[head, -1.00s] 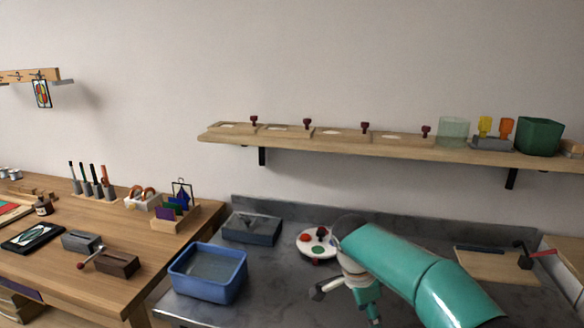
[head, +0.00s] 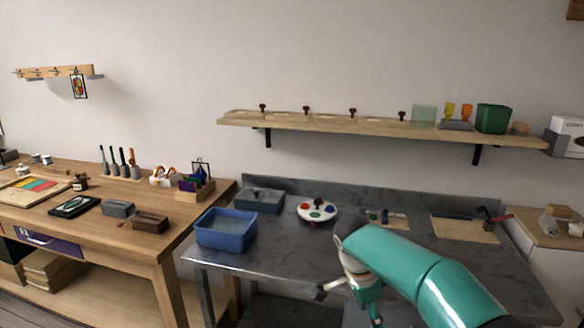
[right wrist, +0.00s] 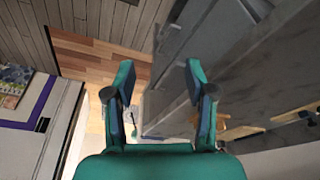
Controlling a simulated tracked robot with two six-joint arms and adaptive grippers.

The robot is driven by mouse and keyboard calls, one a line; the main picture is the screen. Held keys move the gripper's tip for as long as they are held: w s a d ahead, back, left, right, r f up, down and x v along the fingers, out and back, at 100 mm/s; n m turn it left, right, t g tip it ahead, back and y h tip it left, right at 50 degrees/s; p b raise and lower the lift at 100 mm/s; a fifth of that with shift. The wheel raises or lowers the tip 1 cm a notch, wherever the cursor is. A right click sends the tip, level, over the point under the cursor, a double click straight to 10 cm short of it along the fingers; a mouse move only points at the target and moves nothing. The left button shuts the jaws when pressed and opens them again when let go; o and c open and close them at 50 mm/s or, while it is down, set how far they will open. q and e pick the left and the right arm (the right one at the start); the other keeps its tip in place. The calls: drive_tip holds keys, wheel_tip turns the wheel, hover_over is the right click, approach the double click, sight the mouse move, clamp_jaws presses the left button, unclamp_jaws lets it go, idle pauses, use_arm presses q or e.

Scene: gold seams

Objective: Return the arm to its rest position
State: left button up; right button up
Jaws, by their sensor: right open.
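My right arm, teal, reaches in from the lower right of the head view, in front of the grey metal bench (head: 285,262). Its gripper is only partly seen there, low at the bench's front. In the right wrist view my right gripper (right wrist: 160,80) has its two teal and dark fingers spread apart with nothing between them. Beyond the fingers I see the grey bench edge and wooden floor boards. My left gripper is not in the head view.
A blue tub (head: 227,230), a grey box (head: 260,200) and a round white palette (head: 317,211) stand on the bench. A wooden shelf (head: 370,132) runs above. A wooden table (head: 150,250) stands at left. The bench's front middle is clear.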

drive_tip(key=s+d+f+g+p, duration=0.3)
drive_tip(key=s+d+f, duration=0.1)
drive_tip(key=d, duration=0.2)
drive_tip(key=s+f+n+g+y+p, duration=0.1)
drive_tip(key=s+f+g+y+p, duration=0.15)
drive_tip(key=s+f, duration=0.75)
drive_tip(key=s+a+f+n+t+y+p, duration=0.1)
drive_tip(key=s+a+f+n+y+p, duration=0.1)
drive_tip(key=s+a+f+n, duration=0.5)
drive_tip(key=s+a+f+n+t+y+p, duration=0.1)
drive_tip(key=s+a+t+y+p, duration=0.2)
drive_tip(key=s, duration=0.9)
drive_tip(key=w+n, duration=0.2)
drive_tip(key=w+n+t+b, duration=0.1)
drive_tip(key=w+n, duration=0.1)
drive_tip(key=shift+w+a+f+n+t+h+b, duration=0.2)
drive_tip(key=shift+w+n+t+h+b, duration=0.1)
drive_tip(key=shift+n, duration=0.1)
